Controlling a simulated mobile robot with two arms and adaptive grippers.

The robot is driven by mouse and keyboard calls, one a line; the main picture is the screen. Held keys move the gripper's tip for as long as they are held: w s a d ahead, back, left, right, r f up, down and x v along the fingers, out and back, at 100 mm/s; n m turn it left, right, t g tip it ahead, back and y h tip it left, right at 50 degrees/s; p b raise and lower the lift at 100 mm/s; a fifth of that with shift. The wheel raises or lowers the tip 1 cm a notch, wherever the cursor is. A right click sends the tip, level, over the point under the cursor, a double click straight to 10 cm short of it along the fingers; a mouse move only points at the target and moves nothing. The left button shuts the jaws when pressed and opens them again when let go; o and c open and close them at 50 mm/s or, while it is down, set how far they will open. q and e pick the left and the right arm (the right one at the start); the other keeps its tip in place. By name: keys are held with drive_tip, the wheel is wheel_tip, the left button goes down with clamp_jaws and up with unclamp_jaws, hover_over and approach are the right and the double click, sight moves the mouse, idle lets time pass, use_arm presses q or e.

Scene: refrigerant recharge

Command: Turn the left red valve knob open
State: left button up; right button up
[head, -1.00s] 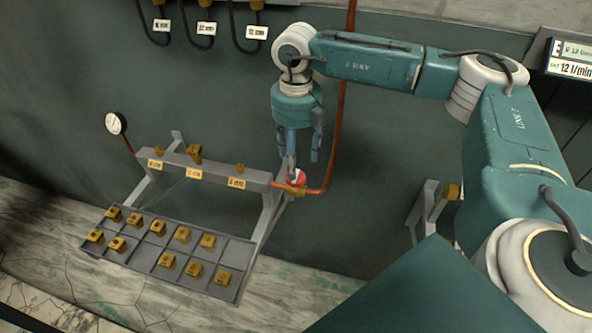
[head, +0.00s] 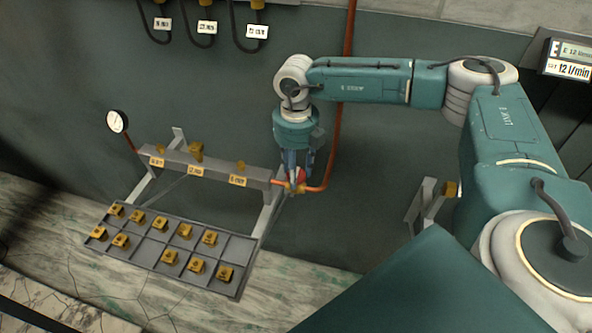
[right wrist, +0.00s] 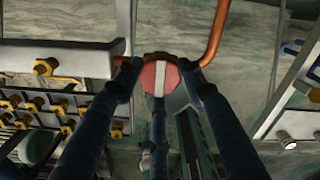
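The red valve knob (head: 301,174) sits at the right end of the grey manifold, where the copper pipe meets it. In the right wrist view the knob (right wrist: 149,77) is a red disc with a white stripe running up and down the picture. My right gripper (head: 294,182) points down over the knob. In the right wrist view its fingertips (right wrist: 159,68) lie on either side of the knob, seemingly touching its edges. Part of the knob is hidden behind the fingers in the head view. My left gripper is in neither view.
The grey manifold (head: 216,168) carries brass fittings and yellow labels. A divided tray (head: 236,253) with several brass pieces lies in front. A gauge (head: 117,121) stands at left. The copper pipe (head: 338,150) rises close beside my gripper. A bracket (head: 424,199) stands at right.

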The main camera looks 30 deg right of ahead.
drive_tip(key=shift+s+f+n, duration=0.1)
drive_tip(key=shift+f+n, duration=0.05)
drive_tip(key=shift+n, duration=0.15)
drive_tip(key=n+b, duration=0.2)
drive_tip(key=n, duration=0.1)
drive_tip(key=shift+f+b, duration=0.2)
drive_tip(key=shift+b, duration=0.15)
drive_tip(key=n+b, duration=0.3)
drive_tip(key=n, duration=0.2)
drive_tip(key=shift+n, duration=0.4)
drive_tip(key=n+b, duration=0.2)
drive_tip(key=n, duration=0.2)
drive_tip(key=shift+d+r, duration=0.1)
drive_tip(key=shift+d+r+n+b, duration=0.15)
drive_tip(key=shift+n+b, duration=0.8)
drive_tip(key=shift+n, duration=1.25)
